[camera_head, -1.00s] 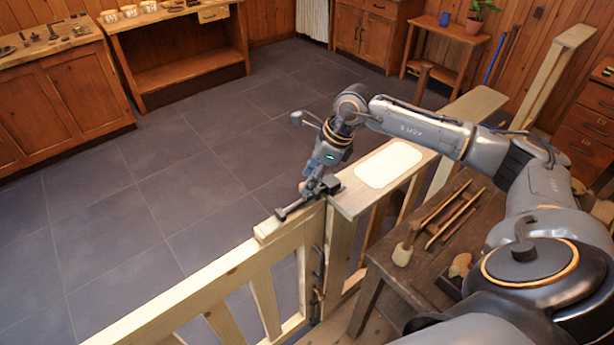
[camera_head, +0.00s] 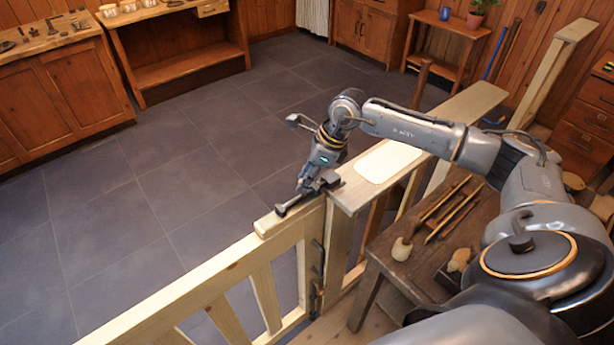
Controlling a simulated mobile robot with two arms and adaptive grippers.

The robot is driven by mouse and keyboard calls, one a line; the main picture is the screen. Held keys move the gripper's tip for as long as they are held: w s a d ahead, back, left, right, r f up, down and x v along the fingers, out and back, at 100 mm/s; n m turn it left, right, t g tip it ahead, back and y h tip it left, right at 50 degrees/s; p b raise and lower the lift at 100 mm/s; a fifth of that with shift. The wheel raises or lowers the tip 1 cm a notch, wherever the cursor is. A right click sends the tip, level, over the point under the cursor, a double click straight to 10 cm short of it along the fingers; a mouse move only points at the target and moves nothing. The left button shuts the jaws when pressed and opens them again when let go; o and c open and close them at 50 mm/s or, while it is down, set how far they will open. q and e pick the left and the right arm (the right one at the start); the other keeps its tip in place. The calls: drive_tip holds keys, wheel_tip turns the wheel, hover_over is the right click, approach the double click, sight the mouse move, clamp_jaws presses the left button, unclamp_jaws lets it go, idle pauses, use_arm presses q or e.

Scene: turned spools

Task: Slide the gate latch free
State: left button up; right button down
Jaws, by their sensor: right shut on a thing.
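The pale wooden gate (camera_head: 237,255) crosses the lower left, with its top end meeting the post beside the railing. A dark metal latch (camera_head: 291,206) lies along the top of the gate at this joint. Its bar points left and its darker block sits near the post. My right gripper (camera_head: 307,187) comes down from above and is shut on the latch. Its fingertips are small here and partly merge with the dark metal. My left gripper does not show.
A railing with a flat pale top (camera_head: 470,115) and a white panel (camera_head: 388,161) runs to the back right. A dark wooden bench (camera_head: 420,262) with several turned tools stands right of the gate. The tiled floor (camera_head: 130,200) beyond the gate is clear.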

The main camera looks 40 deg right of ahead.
sight(291, 205)
drive_tip(key=a, duration=0.4)
drive_tip(key=shift+s+a+b, duration=0.2)
drive_tip(key=shift+a+b, duration=0.1)
drive_tip(key=shift+a, duration=0.05)
drive_tip(key=c, duration=1.3)
unclamp_jaws()
drive_tip(key=shift+o, duration=0.9)
drive_tip(key=shift+a, duration=0.1)
